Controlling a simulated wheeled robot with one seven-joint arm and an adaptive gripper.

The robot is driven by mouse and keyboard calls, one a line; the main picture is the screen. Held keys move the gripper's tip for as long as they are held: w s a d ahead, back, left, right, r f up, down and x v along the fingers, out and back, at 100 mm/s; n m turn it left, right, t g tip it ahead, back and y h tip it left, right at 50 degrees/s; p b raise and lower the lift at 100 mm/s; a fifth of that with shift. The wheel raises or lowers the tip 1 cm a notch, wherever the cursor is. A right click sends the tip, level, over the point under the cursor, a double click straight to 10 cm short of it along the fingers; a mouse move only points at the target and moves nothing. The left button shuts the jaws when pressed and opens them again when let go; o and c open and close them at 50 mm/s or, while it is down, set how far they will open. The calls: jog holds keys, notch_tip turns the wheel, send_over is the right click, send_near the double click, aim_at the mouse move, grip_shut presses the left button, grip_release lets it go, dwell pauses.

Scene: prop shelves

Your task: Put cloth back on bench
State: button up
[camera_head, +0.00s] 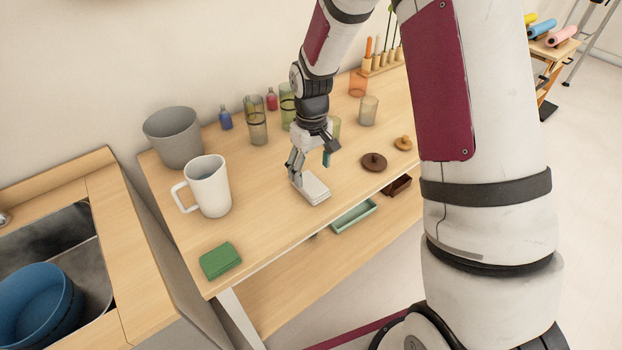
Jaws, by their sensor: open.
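A folded white cloth (316,194) is at the front edge of the wooden bench (271,208). It looks flat and layered, and it seems to lie on the bench top. My gripper (311,170) points down just above and behind the cloth, with its fingers apart. One finger is close to the cloth's left end; I cannot tell whether it touches. The other finger, with a teal pad, is to the right and higher. A folded green item (221,261), maybe another cloth or a sponge, lies at the bench's front left corner.
A white mug (209,188) and a grey pot (174,139) stand left on the bench. Several glasses and small bottles stand behind my gripper. A brown lid (374,162) lies to its right. A pale green tray (354,216) is on the shelf below.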

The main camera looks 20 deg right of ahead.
aim_at(311, 183)
jog(key=s+r+m+t, duration=0.1)
jog(key=s+r, duration=0.4)
jog(key=r, duration=0.6)
jog(key=s+r+m+t, duration=0.1)
jog(key=s+r, duration=0.5)
jog(key=r, duration=0.5)
jog(key=s+r+m+t, duration=0.1)
jog(key=s+r+t, duration=0.2)
jog(key=s, duration=1.2)
jog(key=shift+d+r+m, duration=0.15)
jog(key=shift+r+m, duration=0.15)
jog(key=shift+r, duration=0.25)
